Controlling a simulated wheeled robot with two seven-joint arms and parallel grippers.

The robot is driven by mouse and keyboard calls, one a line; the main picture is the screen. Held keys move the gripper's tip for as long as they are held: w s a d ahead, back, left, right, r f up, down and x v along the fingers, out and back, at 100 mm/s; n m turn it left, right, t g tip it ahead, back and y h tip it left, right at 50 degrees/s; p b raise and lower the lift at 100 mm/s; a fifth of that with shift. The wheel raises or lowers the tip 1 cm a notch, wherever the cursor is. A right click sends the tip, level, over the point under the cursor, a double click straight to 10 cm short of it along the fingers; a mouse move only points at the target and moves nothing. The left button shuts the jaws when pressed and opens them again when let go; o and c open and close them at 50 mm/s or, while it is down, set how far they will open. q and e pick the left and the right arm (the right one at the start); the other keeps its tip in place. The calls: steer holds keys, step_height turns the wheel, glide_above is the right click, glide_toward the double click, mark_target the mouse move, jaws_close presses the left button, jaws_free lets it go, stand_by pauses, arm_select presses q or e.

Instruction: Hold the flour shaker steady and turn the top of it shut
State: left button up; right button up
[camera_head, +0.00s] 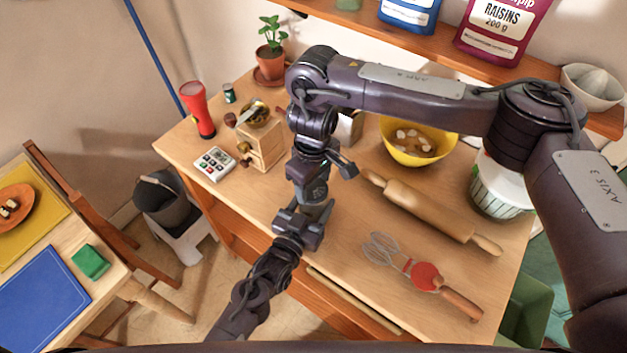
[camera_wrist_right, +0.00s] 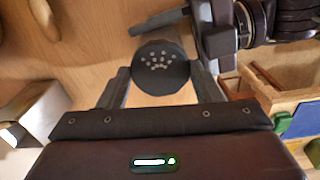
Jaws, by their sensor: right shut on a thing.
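The flour shaker's dark round top (camera_wrist_right: 160,65), with small pale holes in it, faces me in the right wrist view. My right gripper (camera_wrist_right: 160,80) is shut on it, one finger on each side. In the head view, my right gripper (camera_head: 309,190) comes down over the table and meets my left gripper (camera_head: 304,225), which reaches up from below. My left gripper (camera_wrist_right: 222,25) also shows beside the shaker in the right wrist view, with one grey finger just past the top. Whether it grips the body is hidden. In the head view, the grippers cover the shaker.
A rolling pin (camera_head: 430,212), a whisk (camera_head: 382,248) and a yellow bowl (camera_head: 390,148) lie to the right on the wooden table (camera_head: 350,235). Shelf above.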

mark_target(313, 188)
arm_select(q)
steer(key=shift+d, duration=0.1)
arm_select(e)
steer(key=shift+w, duration=0.1)
steer(key=o, duration=1)
steer(key=shift+r, duration=0.1)
step_height(313, 188, up, 12)
steer(key=shift+f, duration=0.1)
arm_select(q)
steer(key=o, duration=1.2)
